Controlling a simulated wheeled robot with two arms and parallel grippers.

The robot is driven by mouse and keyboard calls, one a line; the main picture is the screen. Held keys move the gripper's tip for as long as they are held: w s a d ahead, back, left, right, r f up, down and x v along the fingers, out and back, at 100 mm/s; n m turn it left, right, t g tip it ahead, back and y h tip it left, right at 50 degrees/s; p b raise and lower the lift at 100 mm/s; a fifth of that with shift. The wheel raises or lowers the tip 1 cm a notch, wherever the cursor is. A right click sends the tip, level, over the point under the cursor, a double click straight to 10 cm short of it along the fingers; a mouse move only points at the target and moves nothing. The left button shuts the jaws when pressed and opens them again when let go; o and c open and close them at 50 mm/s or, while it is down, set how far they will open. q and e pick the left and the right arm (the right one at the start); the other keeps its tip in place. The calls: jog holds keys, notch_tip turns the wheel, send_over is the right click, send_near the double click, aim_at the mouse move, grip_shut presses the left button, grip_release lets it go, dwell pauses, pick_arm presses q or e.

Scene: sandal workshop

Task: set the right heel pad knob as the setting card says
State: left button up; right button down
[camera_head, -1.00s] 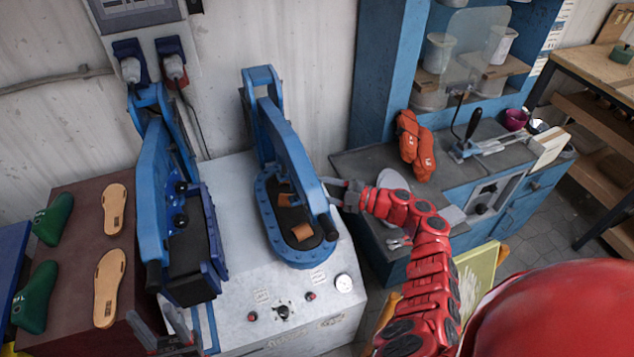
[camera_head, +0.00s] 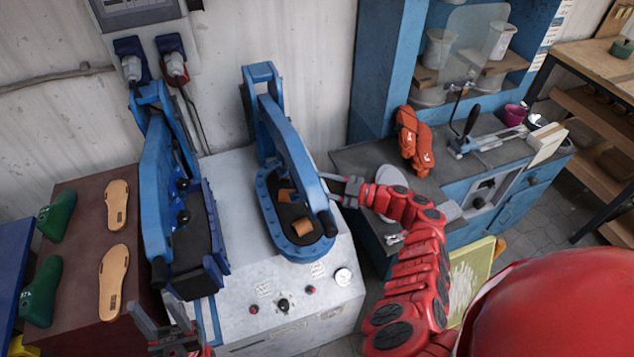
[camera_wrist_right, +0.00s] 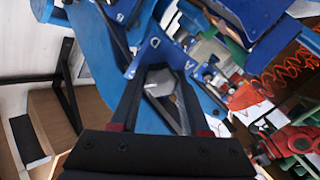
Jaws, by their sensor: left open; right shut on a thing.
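The right press (camera_head: 290,150) has a blue arm over a base with a black pad and brown sandal straps (camera_head: 302,228). My right gripper (camera_head: 343,187) is at the right side of this arm. In the right wrist view its fingers (camera_wrist_right: 160,100) are shut on a grey knob-like thing (camera_wrist_right: 160,82); its marks cannot be read. In the head view the press arm hides that knob. Small cards (camera_head: 263,289) (camera_head: 317,270) lie on the machine's front, too small to read. My left gripper (camera_head: 160,315) is open and empty, below the left press (camera_head: 170,215).
Tan soles (camera_head: 113,280) and green lasts (camera_head: 40,290) lie on the brown surface at left. Orange gloves (camera_head: 413,135) lie on the grey bench at right.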

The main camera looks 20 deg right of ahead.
jog(key=c, duration=0.7)
grip_release()
jog(key=shift+o, duration=0.2)
jog(key=shift+s+d, duration=0.1)
jog(key=b+v, duration=0.7)
jog(key=v, duration=1)
jog(key=shift+s, duration=0.15)
